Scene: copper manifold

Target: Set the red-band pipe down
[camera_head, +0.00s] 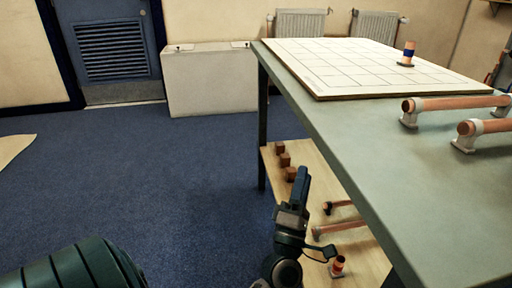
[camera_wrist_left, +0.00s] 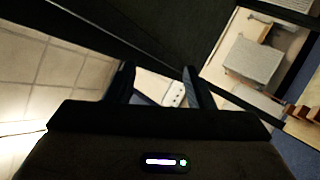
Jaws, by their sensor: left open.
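A short copper pipe with a reddish band and a dark foot, which looks like the red-band pipe (camera_head: 337,267), stands upright on the wooden lower shelf (camera_head: 358,270) under the table. My left gripper (camera_head: 301,178) points up beside the table's near left edge, above and left of that pipe and apart from it. Its two fingers also show in the left wrist view (camera_wrist_left: 160,85), spread apart with no pipe between them. A pale object shows beyond the fingers there; I cannot tell what it is. My right gripper is not in view.
The grey-green table (camera_head: 400,150) bears a white gridded board (camera_head: 350,65) with an upright blue-band pipe (camera_head: 408,54) on it. Copper pipes on white supports (camera_head: 455,104) lie at right. The shelf also holds brown blocks (camera_head: 285,160) and a lying pipe (camera_head: 340,227). Blue floor (camera_head: 150,190) is clear.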

